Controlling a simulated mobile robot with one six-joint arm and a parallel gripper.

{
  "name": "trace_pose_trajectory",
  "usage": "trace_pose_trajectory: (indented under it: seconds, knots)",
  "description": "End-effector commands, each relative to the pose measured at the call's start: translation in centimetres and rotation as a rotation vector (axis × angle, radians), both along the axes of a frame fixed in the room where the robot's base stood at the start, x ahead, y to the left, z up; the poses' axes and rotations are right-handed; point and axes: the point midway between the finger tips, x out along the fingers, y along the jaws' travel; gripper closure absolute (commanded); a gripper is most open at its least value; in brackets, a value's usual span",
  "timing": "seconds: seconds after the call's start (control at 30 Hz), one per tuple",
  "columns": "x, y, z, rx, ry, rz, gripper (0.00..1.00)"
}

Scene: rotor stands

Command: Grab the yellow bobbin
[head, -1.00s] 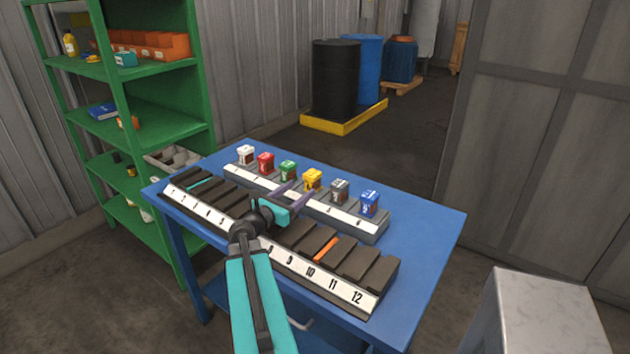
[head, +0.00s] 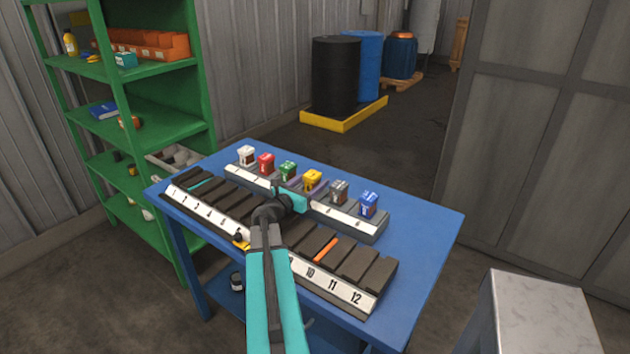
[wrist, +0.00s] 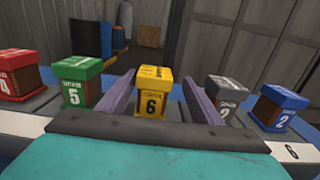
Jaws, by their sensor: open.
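The yellow bobbin (head: 312,180) stands upright in the raised back row on the blue table, between the green bobbin (head: 288,171) and the grey one (head: 339,191). In the wrist view the yellow bobbin (wrist: 153,92) is marked 6 and stands between the two purple fingers of my gripper (wrist: 158,98). The fingers are apart, with a gap visible on each side of the bobbin. In the head view my gripper (head: 299,190) is just in front of the yellow bobbin, and the arm partly hides the rack's label strip.
A white bobbin (head: 246,155), a red one (head: 266,163) and a blue one (head: 369,204) stand in the same row. The numbered slotted rack (head: 352,296) lies in front, under my arm. A green shelf (head: 200,70) stands at the left.

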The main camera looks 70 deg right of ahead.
Motion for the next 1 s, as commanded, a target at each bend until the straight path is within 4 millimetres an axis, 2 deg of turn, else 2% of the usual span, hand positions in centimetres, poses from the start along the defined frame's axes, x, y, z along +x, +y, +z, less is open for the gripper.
trace_pose_trajectory:
  seconds: [0.37,1.0]
  knots:
    - [0.0,-0.2,0.1,0.000,0.000,0.000,0.41]
    - [-0.7,-5.0,0.1,0.000,-0.001,0.000,0.41]
